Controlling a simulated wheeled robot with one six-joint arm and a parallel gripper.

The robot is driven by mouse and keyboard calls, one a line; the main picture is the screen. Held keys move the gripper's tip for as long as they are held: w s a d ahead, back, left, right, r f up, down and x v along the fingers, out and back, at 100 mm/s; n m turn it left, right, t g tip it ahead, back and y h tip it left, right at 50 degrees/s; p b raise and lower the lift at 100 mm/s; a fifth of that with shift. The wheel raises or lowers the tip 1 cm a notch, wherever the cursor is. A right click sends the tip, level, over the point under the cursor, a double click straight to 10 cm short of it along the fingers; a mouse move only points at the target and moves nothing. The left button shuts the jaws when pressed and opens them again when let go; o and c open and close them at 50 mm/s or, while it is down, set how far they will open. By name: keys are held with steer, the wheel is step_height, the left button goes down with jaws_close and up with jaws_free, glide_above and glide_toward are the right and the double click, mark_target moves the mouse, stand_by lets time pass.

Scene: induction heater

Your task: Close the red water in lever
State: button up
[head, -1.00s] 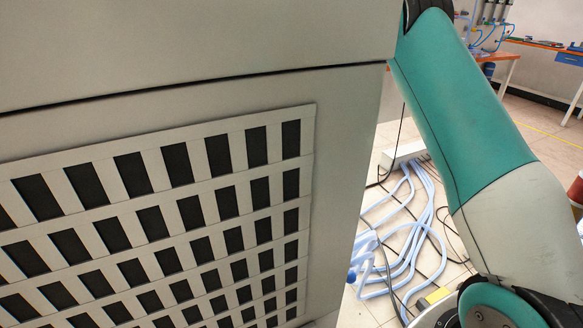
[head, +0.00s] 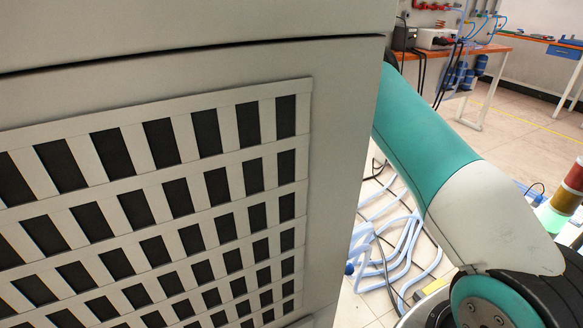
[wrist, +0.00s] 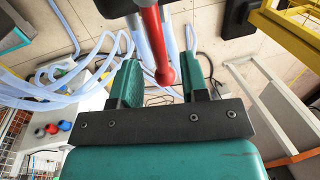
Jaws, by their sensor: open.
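The red lever (wrist: 156,42) shows in the wrist view as a red bar with a rounded end, coming down from a dark fitting at the top edge. My gripper (wrist: 160,66) is open, with one green finger on each side of the lever. The lever's rounded end lies between the fingers, with a visible gap on both sides in this view. I cannot tell the depth between them. In the head view the lever and my gripper are hidden behind the large grey cabinet.
The grey cabinet (head: 345,120) with its slotted grille fills the left of the head view. Pale blue hoses (head: 405,245) lie on the floor behind it. A red, orange and green signal light (head: 563,198) stands at right. A yellow frame (wrist: 290,30) shows in the wrist view.

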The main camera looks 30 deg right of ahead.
steer(key=shift+w+f, duration=0.15)
steer(key=shift+f, duration=0.65)
jaws_close()
